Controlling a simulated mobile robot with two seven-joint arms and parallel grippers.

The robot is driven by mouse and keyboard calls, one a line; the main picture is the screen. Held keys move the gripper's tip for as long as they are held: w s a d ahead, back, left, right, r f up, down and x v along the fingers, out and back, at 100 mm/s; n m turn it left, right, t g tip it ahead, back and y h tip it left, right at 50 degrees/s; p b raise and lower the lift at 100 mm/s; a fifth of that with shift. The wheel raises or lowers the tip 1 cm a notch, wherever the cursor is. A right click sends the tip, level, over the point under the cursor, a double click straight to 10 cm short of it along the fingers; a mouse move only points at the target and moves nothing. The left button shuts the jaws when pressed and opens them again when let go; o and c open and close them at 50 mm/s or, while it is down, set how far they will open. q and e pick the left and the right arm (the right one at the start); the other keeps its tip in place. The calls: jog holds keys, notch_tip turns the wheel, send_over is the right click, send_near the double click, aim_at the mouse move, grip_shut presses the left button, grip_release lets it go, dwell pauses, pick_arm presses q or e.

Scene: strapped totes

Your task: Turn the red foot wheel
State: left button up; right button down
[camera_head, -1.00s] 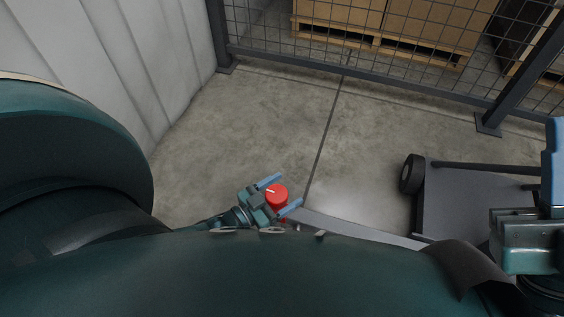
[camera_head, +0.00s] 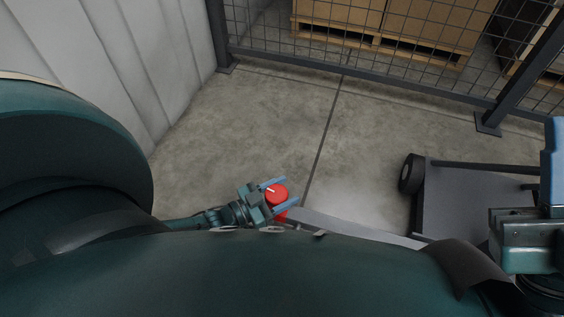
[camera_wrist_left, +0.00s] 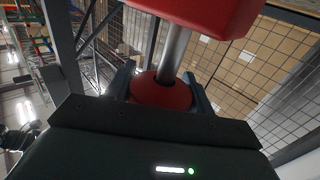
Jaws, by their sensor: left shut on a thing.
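The red foot wheel (camera_head: 278,192) is a small round knob with a white mark on its top, low near the floor at the bottom middle of the head view. My left gripper (camera_head: 279,194) has its two blue fingers on either side of the wheel and is shut on it. In the left wrist view the wheel (camera_wrist_left: 160,94) is a red disc between the fingers, with a grey metal stem and a larger red block (camera_wrist_left: 200,12) beyond it. My right gripper (camera_head: 553,170) is partly in view at the right edge; its finger opening cannot be made out.
A grey wheeled cart (camera_head: 465,205) with a black wheel stands at the right. A grey bar (camera_head: 350,229) runs from the foot wheel towards it. A mesh fence (camera_head: 360,75) with pallets of boxes behind it closes the back. A pale panelled wall (camera_head: 110,60) is at left. The middle floor is clear.

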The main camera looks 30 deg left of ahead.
pick_arm(q)
jog(key=m+g+h, duration=0.6)
jog(key=shift+s+d+g+h, duration=0.25)
jog(key=shift+d+g+h, duration=0.05)
jog(key=shift+g+h, duration=0.1)
jog(key=m+g, duration=0.1)
jog(key=g, duration=0.1)
jog(key=m+g+h, duration=0.1)
jog(key=m+g, duration=0.1)
jog(key=m+g+h, duration=0.1)
jog(key=m+g, duration=0.1)
jog(key=g, duration=0.1)
jog(key=shift+s+d, duration=0.1)
jog(key=shift+s, duration=0.3)
jog(key=shift+s+g, duration=0.1)
jog(key=shift+g, duration=0.4)
jog(key=o, duration=1)
jog(key=shift+c, duration=0.2)
